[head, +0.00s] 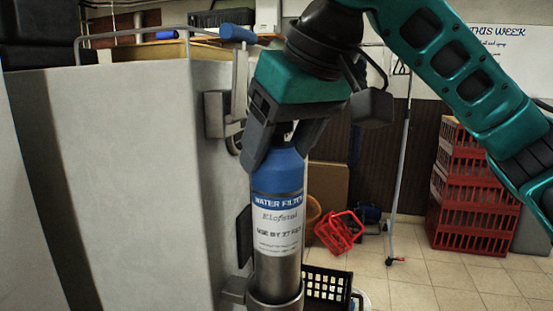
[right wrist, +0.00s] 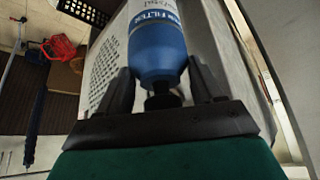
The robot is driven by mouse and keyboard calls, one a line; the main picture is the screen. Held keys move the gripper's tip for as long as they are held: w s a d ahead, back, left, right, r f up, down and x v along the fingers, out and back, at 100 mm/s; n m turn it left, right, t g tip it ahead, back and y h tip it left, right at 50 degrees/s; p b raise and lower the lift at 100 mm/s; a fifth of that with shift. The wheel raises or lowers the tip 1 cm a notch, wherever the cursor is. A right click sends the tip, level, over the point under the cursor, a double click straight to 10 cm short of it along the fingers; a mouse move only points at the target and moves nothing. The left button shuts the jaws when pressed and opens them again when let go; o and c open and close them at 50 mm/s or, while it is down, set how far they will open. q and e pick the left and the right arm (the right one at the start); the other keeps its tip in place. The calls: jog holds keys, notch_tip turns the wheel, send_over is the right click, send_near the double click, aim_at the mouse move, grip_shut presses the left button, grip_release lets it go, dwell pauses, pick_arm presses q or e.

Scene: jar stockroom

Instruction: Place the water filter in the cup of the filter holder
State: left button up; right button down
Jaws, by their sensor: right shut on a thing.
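The water filter (head: 278,205) is a grey cylinder with a blue top and a white label, upright in the head view. My right gripper (head: 282,150) is above it, shut on its blue top. The right wrist view shows the blue top (right wrist: 157,50) between the two dark fingers (right wrist: 158,88). The filter holder (head: 236,290) is on the side of the grey cabinet, with its cup (head: 275,303) at the bottom edge of the head view. The filter's lower end is at the cup and appears inside its rim; how deep it sits is hidden. My left gripper is not in view.
The grey cabinet (head: 130,170) stands close on the left, with a rail and a blue-ended handle (head: 238,33) at its top. A black crate (head: 326,284) is low behind the filter. Red crates (head: 470,200) are stacked at the right, with open tiled floor before them.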

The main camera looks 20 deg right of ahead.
jog(key=shift+w+a+f, duration=0.1)
jog(key=shift+a+f, duration=0.1)
jog(key=shift+f, duration=0.5)
jog(key=shift+c, duration=0.8)
grip_release()
jog(key=shift+f, duration=0.2)
jog(key=shift+r, duration=0.1)
jog(key=p+v, duration=0.1)
jog(key=v, duration=1.1)
jog(key=shift+p, duration=0.35)
